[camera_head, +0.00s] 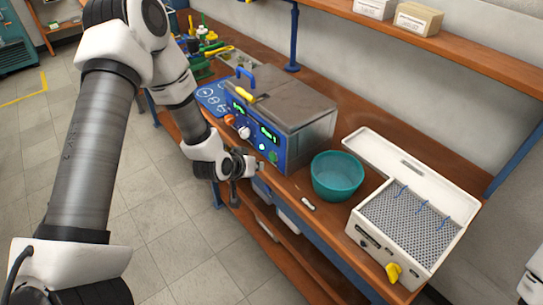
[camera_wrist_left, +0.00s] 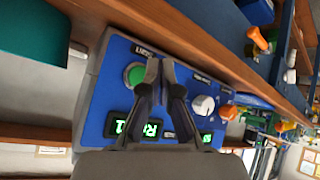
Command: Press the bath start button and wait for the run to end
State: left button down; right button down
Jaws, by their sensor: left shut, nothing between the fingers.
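The bath (camera_head: 300,108) is a box with a grey lid and a blue front panel on the bench. Its round green button (camera_wrist_left: 134,75) sits in a pale ring on the panel in the left wrist view. It also shows as a small green spot (camera_head: 273,156) in the head view. My left gripper (camera_head: 254,164) is shut and empty in front of the panel. In the left wrist view its fingertips (camera_wrist_left: 160,66) appear beside the button; I cannot tell whether they touch anything. A lit green display (camera_head: 268,133) carries text, apparently starting with "Ru". My right gripper is not in view.
A teal bowl (camera_head: 337,177) stands right of the bath. A white open case with a perforated tray (camera_head: 415,222) is further right. A small white item (camera_head: 308,202) lies near the bench's front edge. Green and yellow fittings (camera_head: 207,45) crowd the far end.

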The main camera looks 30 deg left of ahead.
pick_arm(q)
jog(key=s, duration=0.1)
jog(key=s+a+p, duration=0.1)
jog(key=s, duration=0.1)
jog(key=shift+s+a, duration=0.1)
jog(key=shift+a, duration=0.05)
dwell(0.6)
jog(key=s+d+f+m+g+b, duration=0.25)
jog(key=s+d+f+g, duration=0.35)
jog(key=s+f, duration=0.8)
jog(key=s+d+f+g, duration=0.1)
jog(key=s, duration=0.5)
jog(key=s+d+f+g, duration=0.2)
jog(key=s, duration=0.4)
jog(key=shift+s, duration=0.2)
